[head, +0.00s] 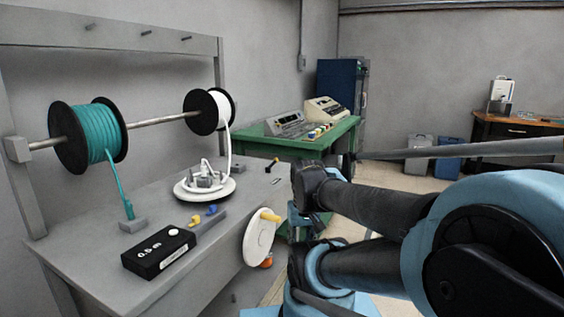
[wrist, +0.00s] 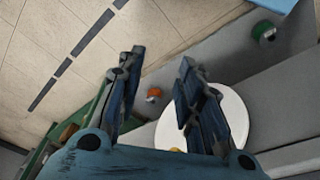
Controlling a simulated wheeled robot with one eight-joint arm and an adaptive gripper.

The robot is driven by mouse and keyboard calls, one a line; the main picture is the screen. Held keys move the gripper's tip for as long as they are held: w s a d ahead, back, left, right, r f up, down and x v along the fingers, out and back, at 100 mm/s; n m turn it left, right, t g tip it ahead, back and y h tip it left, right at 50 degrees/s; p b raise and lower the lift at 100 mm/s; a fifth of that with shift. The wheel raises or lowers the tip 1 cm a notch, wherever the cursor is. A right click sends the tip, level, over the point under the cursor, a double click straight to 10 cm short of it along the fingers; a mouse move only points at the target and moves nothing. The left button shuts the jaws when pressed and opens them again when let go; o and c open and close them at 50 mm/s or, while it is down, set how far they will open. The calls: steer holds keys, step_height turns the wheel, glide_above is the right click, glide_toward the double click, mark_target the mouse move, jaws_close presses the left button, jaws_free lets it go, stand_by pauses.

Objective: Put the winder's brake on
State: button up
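The winder on the grey bench has a white round plate (head: 222,190) with grey blocks and white cable on it. A white handwheel (head: 258,240) with a yellow handle (head: 270,216) is on the bench's front side; the wheel also shows in the wrist view (wrist: 232,112). An orange knob (head: 266,262) sits just below the wheel, and in the wrist view (wrist: 154,95) it shows between the finger lines. A black-tipped lever (head: 272,164) stands at the bench's far end. Which part is the brake is not marked. My gripper (wrist: 158,62) is open and empty, apart from the knob.
A teal cable spool (head: 88,138) and a white cable spool (head: 209,111) hang on a rod. A black box (head: 158,250) marked 0.5 m lies on the bench. A green table (head: 312,146) with consoles stands behind. Tiled floor (wrist: 60,50) is clear.

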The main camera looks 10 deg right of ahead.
steer(key=shift+o, duration=0.4)
step_height(320, 180, up, 24)
steer(key=m+t, duration=0.3)
steer(key=m, duration=0.4)
glide_above(275, 161)
steer(key=s+a, duration=0.1)
steer(key=s, duration=0.6)
steer(key=shift+h, duration=0.4)
steer(key=x, duration=1.7)
steer(key=shift+s+a+f, duration=0.15)
steer(key=shift+s+f, duration=0.05)
jaws_close()
